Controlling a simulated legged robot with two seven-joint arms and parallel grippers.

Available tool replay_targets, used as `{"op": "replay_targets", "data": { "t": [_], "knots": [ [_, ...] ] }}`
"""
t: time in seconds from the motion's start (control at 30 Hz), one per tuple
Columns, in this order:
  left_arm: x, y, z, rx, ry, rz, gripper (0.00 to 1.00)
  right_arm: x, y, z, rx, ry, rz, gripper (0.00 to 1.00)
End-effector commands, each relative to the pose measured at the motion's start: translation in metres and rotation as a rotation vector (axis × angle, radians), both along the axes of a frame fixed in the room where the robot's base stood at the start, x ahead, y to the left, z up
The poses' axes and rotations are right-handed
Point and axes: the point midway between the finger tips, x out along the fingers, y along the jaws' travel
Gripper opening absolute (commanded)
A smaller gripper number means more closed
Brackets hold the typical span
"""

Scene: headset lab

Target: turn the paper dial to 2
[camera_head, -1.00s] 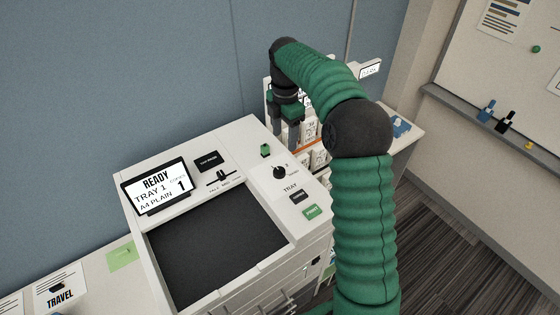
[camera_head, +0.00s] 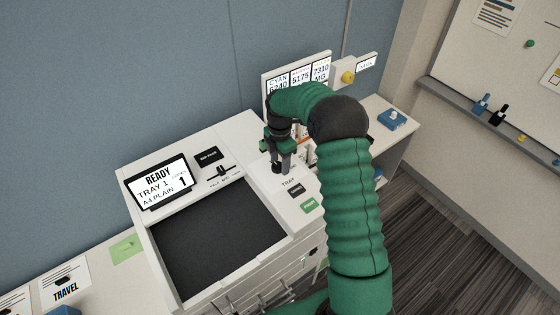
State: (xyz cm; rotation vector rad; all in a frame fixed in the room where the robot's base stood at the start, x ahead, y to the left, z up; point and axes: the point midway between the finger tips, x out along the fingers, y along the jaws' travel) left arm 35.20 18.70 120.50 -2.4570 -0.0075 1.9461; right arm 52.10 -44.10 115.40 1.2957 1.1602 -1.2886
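The paper dial (camera_head: 277,168) is a small black knob on the right of the white printer's top panel, by the word TRAY. My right gripper (camera_head: 281,162) has come down over it from above. Its fingers look apart, with the knob at their tips; whether they touch it I cannot tell. The gripper covers most of the dial and its marks, so its pointer is hidden. The printer's screen (camera_head: 158,183) reads READY, TRAY 1, A4 PLAIN, with a 1 for copies. My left gripper is not in view.
The panel also has a slider (camera_head: 221,172), a black button (camera_head: 296,190) and a green button (camera_head: 309,205) close to the dial. A label board (camera_head: 297,75) and a yellow knob (camera_head: 348,77) stand behind. My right arm hides part of the side table (camera_head: 385,135).

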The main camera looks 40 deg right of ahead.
Motion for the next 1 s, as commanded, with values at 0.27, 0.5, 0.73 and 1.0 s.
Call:
{"op": "replay_targets", "data": {
  "t": [0.27, 0.5, 0.73, 1.0],
  "knots": [
    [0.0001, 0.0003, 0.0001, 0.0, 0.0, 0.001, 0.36, 0.0005, 0.002, 0.002, 0.0, -0.004, 0.002, 0.1],
    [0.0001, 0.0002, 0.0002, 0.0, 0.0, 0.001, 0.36, 0.0012, 0.0004, 0.0017, 0.003, -0.005, 0.001, 0.0],
    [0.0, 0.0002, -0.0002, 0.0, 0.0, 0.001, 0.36, 0.0016, -0.0008, 0.0017, 0.0, -0.006, -0.037, 0.0],
    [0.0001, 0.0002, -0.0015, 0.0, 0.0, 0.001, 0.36, 0.0023, -0.0016, 0.0018, -0.001, -0.006, -0.189, 0.0]
  ]
}}
